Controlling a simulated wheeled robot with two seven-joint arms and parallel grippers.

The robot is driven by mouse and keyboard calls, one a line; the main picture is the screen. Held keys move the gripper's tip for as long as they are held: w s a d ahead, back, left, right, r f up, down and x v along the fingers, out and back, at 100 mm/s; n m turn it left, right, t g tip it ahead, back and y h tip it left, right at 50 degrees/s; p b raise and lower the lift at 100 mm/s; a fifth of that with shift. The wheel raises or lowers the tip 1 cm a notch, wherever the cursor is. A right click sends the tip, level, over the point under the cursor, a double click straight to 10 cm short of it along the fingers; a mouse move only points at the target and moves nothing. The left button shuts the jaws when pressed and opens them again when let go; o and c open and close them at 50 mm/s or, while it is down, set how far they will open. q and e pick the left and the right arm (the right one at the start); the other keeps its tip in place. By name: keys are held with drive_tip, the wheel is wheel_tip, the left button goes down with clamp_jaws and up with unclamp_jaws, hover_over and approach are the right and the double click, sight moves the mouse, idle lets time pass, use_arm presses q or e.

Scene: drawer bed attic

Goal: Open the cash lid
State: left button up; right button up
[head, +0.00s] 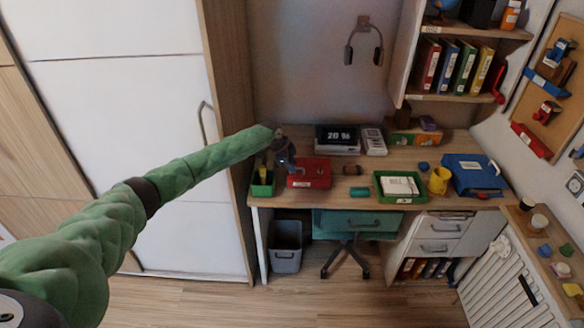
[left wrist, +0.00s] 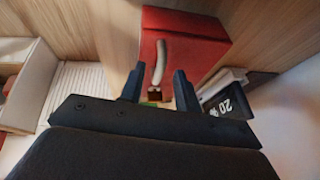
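The red cash box (head: 314,176) sits on the desk, left of its middle, with its lid down. In the left wrist view the red box (left wrist: 190,24) shows a pale curved handle (left wrist: 160,62) on its face. My left gripper (head: 287,163) is over the left end of the box in the head view. In the left wrist view its two dark fingers (left wrist: 159,82) are apart, with the handle's near end appearing between them. Whether they touch it I cannot tell. My right gripper is in neither view.
A green bin (head: 262,183) stands close left of the box. A digital clock (head: 337,138) is behind it. A green tray (head: 399,186), a yellow mug (head: 438,181) and a blue box (head: 474,174) stand to the right. A tall cabinet (head: 120,110) is at left.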

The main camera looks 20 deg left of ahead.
use_arm(q)
drive_tip(key=shift+f, duration=0.1)
clamp_jaws()
drive_tip(key=shift+w, duration=0.1)
idle(0.3)
